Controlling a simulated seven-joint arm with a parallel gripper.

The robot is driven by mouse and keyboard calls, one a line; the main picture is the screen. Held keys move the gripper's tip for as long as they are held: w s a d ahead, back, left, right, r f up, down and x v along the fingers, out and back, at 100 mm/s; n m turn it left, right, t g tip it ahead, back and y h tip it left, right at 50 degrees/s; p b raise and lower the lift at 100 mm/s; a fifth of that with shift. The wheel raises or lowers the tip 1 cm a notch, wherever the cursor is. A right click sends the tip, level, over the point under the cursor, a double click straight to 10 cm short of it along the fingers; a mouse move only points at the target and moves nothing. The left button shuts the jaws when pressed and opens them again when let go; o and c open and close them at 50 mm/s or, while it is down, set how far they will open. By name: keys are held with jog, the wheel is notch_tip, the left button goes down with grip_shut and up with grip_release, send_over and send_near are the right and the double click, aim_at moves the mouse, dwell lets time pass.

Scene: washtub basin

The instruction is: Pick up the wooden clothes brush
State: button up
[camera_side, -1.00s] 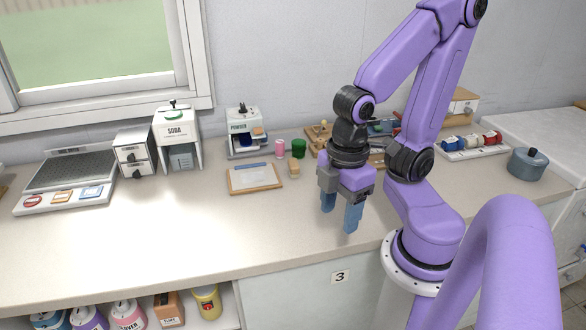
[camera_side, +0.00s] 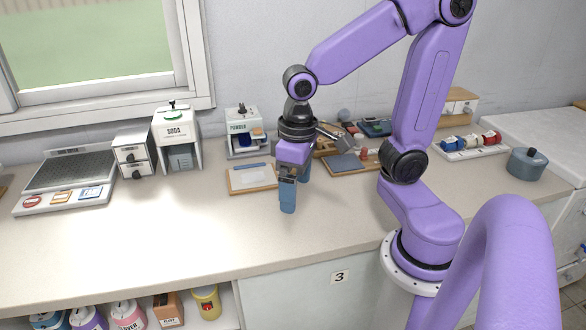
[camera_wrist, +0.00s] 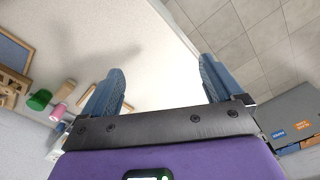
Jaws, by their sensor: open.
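A small tan wooden block, which looks like the clothes brush (camera_wrist: 63,92), lies at the left of the wrist view, beside a pink spool and a green cylinder. In the side view it is hidden behind my gripper. My gripper (camera_side: 297,196) points down over the counter, just right of the clipboard. Its blue fingers are apart with nothing between them. In the wrist view, my gripper (camera_wrist: 161,65) has bare counter and the counter's edge between its fingers, and the block lies outside the left finger.
A clipboard (camera_side: 240,188) lies left of my gripper. A powder dispenser (camera_side: 238,143) and soda dispenser (camera_side: 178,135) stand behind. A dark board (camera_side: 345,164) and a rack of spools (camera_side: 470,143) are to the right. The front left counter is clear.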

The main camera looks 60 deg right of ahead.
jog(key=w+d+r+m, duration=0.2)
jog(key=w+d+m, duration=1)
jog(key=m, duration=0.5)
jog(key=w+d+m, duration=0.4)
jog(key=d+m, duration=1)
jog(key=f, duration=1.7)
jog(key=shift+s, duration=0.2)
jog(key=c, duration=1.1)
